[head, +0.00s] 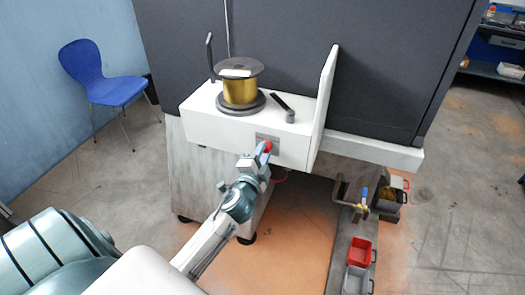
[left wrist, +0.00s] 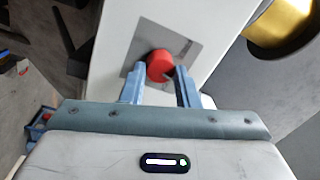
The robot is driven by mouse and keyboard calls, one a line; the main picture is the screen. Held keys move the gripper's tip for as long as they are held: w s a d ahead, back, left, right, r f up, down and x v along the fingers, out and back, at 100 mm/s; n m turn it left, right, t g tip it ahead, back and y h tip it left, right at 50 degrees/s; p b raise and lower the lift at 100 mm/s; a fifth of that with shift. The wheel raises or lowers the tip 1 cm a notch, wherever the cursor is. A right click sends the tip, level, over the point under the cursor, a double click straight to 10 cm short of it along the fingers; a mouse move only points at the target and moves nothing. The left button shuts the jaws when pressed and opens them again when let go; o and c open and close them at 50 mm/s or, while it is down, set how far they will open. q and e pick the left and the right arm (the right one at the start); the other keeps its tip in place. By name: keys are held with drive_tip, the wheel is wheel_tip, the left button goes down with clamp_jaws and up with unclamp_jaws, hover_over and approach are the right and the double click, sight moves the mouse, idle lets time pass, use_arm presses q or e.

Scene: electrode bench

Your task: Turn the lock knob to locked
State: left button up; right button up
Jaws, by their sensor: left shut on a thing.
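The red lock knob (head: 267,146) sits on a grey plate (head: 262,139) on the front of the white bench unit. In the left wrist view the knob (left wrist: 160,66) shows between the fingertips, with the grey plate (left wrist: 183,47) behind it. My left gripper (head: 262,153) is at the knob, and its blue fingers (left wrist: 160,80) are shut on it. The fingers partly hide the knob's sides. Any lock marking on the plate is too small to read. My right gripper is not in view.
A gold spool (head: 240,90) stands on the white unit (head: 205,107), beside a black lever (head: 282,107). A white upright panel (head: 325,100) rises to the right of the knob. Red (head: 360,251) and grey bins stand lower right. A blue chair (head: 97,75) is far left.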

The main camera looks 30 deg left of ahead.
use_arm(q)
drive_tip(key=shift+m+p, duration=1.2)
drive_tip(key=shift+m, duration=1.8)
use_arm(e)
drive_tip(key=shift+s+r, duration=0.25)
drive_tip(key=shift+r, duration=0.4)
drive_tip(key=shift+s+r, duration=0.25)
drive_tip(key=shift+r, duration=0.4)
use_arm(q)
drive_tip(key=shift+f+m+h, duration=0.1)
drive_tip(key=shift+m+h, duration=0.2)
drive_tip(key=o, duration=1)
drive_tip(key=b+v, duration=0.3)
drive_tip(key=v, duration=0.7)
drive_tip(key=shift+s+d, duration=0.1)
drive_tip(key=shift+s, duration=0.3)
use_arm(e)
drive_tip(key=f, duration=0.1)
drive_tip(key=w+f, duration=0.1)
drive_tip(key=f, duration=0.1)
